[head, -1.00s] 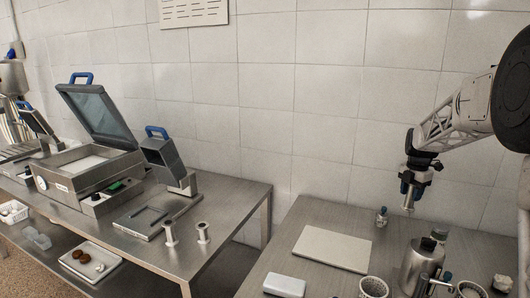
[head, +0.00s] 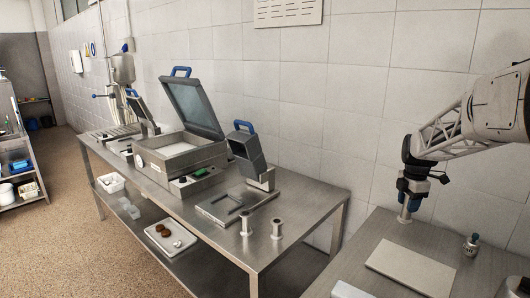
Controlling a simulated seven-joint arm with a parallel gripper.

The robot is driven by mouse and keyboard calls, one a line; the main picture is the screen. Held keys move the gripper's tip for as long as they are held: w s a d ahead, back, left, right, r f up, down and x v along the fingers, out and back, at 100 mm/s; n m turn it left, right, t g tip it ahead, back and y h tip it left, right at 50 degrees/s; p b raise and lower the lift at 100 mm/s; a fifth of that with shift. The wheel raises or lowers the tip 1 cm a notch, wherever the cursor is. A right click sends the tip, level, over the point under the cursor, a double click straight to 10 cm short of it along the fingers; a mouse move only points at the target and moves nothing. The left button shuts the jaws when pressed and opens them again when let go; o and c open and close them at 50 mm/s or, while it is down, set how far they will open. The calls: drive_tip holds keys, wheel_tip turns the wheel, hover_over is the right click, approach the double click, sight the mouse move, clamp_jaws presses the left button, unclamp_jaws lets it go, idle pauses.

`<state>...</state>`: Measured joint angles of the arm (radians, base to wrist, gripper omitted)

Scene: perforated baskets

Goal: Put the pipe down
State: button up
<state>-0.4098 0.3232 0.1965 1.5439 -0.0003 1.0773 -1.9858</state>
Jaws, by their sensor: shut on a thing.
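My gripper (head: 407,197) hangs at the right, over the back edge of the right-hand metal table. It points down and is shut on a short silvery pipe (head: 405,213). The fingers hide much of the pipe, and I cannot tell how far its lower end is above the tabletop. Two flanged metal pipes stand upright and apart on the front right part of the left table, one (head: 246,223) left of the other (head: 277,229). My gripper is well to the right of both.
The left steel table (head: 291,212) holds an open-lidded machine (head: 180,160) and a smaller blue-handled device (head: 250,158). Its lower shelf holds a white basket (head: 110,183) and a tray (head: 157,246). A pale board (head: 411,268) and small bottle (head: 471,244) are on the right table (head: 374,237).

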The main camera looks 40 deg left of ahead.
drive_tip(key=s+a, duration=0.2)
drive_tip(key=a, duration=0.2)
drive_tip(key=s+a, duration=0.3)
drive_tip(key=a, duration=0.2)
drive_tip(key=s+a, duration=0.3)
drive_tip(key=a, duration=0.1)
drive_tip(key=shift+s+a, duration=0.2)
drive_tip(key=shift+a, duration=0.1)
drive_tip(key=s+a, duration=1.1)
drive_tip(key=a, duration=0.1)
drive_tip(key=f, duration=0.7)
drive_tip(key=shift+s+a+f, duration=0.4)
drive_tip(key=shift+n, duration=0.3)
drive_tip(key=w+a, duration=0.3)
drive_tip(key=w+a+f, duration=0.1)
drive_tip(key=w+a, duration=0.7)
drive_tip(key=shift+w+a+f, duration=0.1)
drive_tip(key=shift+w+f, duration=0.1)
